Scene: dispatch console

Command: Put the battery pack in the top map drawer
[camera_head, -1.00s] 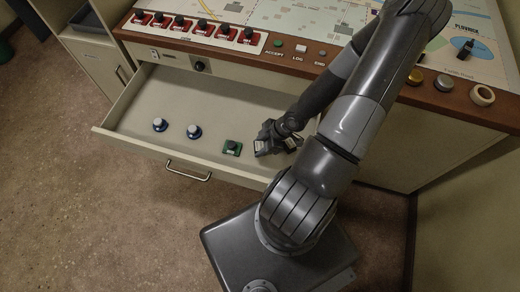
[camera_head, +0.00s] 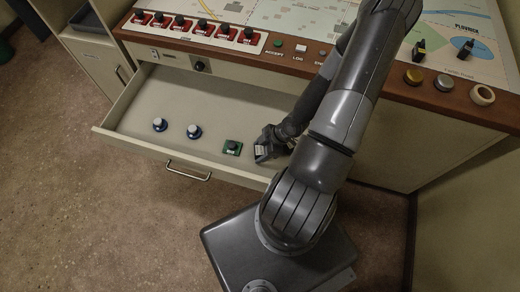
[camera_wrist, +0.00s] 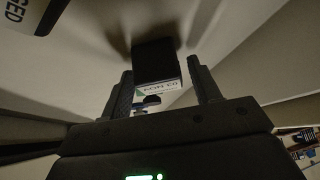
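The top map drawer (camera_head: 218,105) is pulled open below the console. My gripper (camera_wrist: 162,88) is down inside its right part, partly hidden by my arm in the head view. In the wrist view a dark block with a white printed label, seemingly the battery pack (camera_wrist: 154,58), stands between my fingertips. A narrow gap shows between it and the right finger; the left finger is very close to it or touching. A dark piece with a pale label (camera_head: 262,152) shows at my gripper in the head view; I cannot tell if it is the same block.
A labelled item (camera_wrist: 32,14) is at the wrist view's top left. The drawer's left and back floor is clear. The console edge (camera_head: 290,62) overhangs behind.

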